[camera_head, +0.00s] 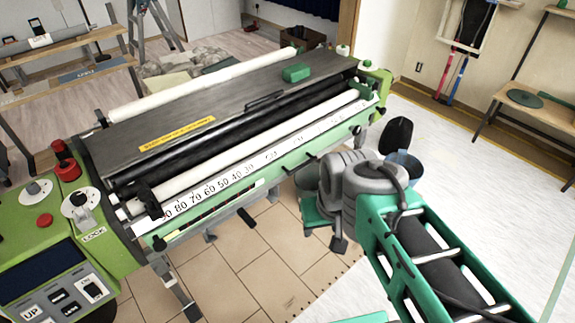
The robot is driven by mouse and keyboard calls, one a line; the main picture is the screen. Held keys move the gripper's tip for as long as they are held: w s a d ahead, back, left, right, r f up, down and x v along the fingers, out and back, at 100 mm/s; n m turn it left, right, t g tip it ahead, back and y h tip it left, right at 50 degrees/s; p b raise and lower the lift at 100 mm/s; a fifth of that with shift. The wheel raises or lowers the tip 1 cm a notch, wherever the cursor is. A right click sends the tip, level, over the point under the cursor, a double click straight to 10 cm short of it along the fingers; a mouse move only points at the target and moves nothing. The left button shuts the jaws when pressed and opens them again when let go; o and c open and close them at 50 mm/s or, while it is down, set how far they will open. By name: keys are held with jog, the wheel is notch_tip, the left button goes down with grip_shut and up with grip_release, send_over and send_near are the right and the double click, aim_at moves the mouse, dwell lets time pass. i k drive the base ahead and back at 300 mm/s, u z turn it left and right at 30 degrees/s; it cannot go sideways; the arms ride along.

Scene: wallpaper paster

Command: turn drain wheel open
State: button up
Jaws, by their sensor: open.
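The pasting machine (232,107) stretches across the middle of the view, with a dark top, rollers and a green frame. I cannot make out a drain wheel for certain; the area behind my wrist is hidden. My green and grey arm comes in from the lower right. My gripper (325,237) shows only in part below the grey wrist, beside the near right end of the machine. Its dark fingers look apart, and I see nothing held between them.
A control panel (42,272) with white dials and red knobs is at the left end. A dark bucket (405,162) stands on the floor right of my wrist. A bench (537,108) stands at the right wall. The tiled floor (255,250) in front is mostly clear.

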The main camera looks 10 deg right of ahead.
aim_at(356, 132)
jog(key=u, duration=3.4)
jog(key=k, duration=2.1)
jog(key=z, duration=1.85)
jog(key=i, duration=0.5)
